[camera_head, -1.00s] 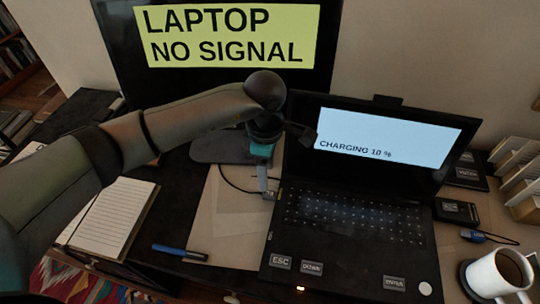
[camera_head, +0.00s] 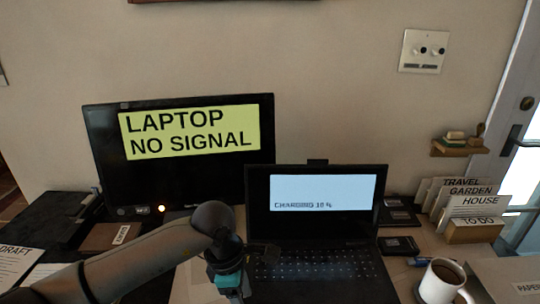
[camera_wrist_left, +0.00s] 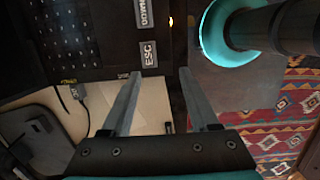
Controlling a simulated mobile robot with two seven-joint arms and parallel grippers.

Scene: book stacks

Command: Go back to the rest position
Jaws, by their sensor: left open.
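My left arm comes in from the lower left of the head view. Its gripper lies low in front of the laptop's left side, its fingers hidden or out of frame there. In the left wrist view my left gripper (camera_wrist_left: 160,74) shows two fingers apart with nothing between them, near the edge of the laptop by the ESC label. The laptop (camera_head: 315,275) stands open and its screen reads CHARGING 10 %. A plug and cable (camera_wrist_left: 78,93) are at the laptop's side in the wrist view. My right gripper is in neither view.
The monitor (camera_head: 190,180) reads LAPTOP NO SIGNAL. A coffee mug (camera_head: 440,283) stands right of the laptop, near upright cards in a wooden holder (camera_head: 474,231). Small dark boxes (camera_head: 398,246) lie behind the mug. A patterned rug (camera_wrist_left: 270,135) shows beyond the desk edge.

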